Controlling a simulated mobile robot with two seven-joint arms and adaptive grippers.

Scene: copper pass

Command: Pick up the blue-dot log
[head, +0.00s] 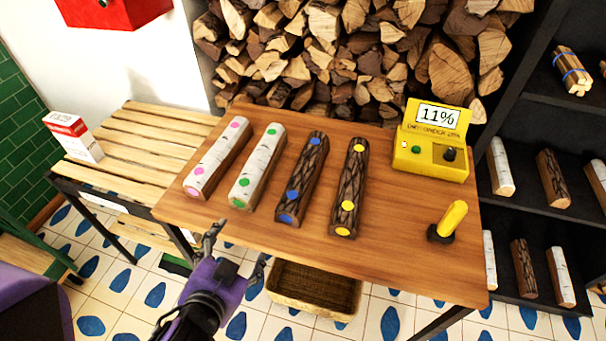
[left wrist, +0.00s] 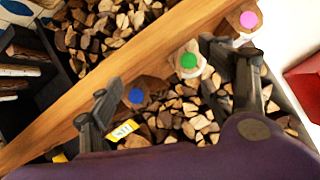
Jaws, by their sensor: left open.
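The blue-dot log (head: 302,178) has dark bark and blue dots on its top and near end. It lies on the wooden table (head: 400,250), between the green-dot log (head: 257,167) and the yellow-dot log (head: 350,188). My left gripper (head: 236,250) is open and empty in front of the table's near edge, left of the blue-dot log's near end and apart from it. In the left wrist view the blue-dot log's end (left wrist: 147,90) shows near one finger, and the green-dot log's end (left wrist: 186,62) shows between the fingers. My right gripper is not in view.
The pink-dot log (head: 218,158) lies at the table's left. A yellow meter (head: 433,140) reading 11% and a yellow-handled tool (head: 449,221) stand at the right. A basket (head: 313,288) sits below the near edge. A slatted bench (head: 140,150) adjoins the left; dark shelves (head: 560,130) stand right.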

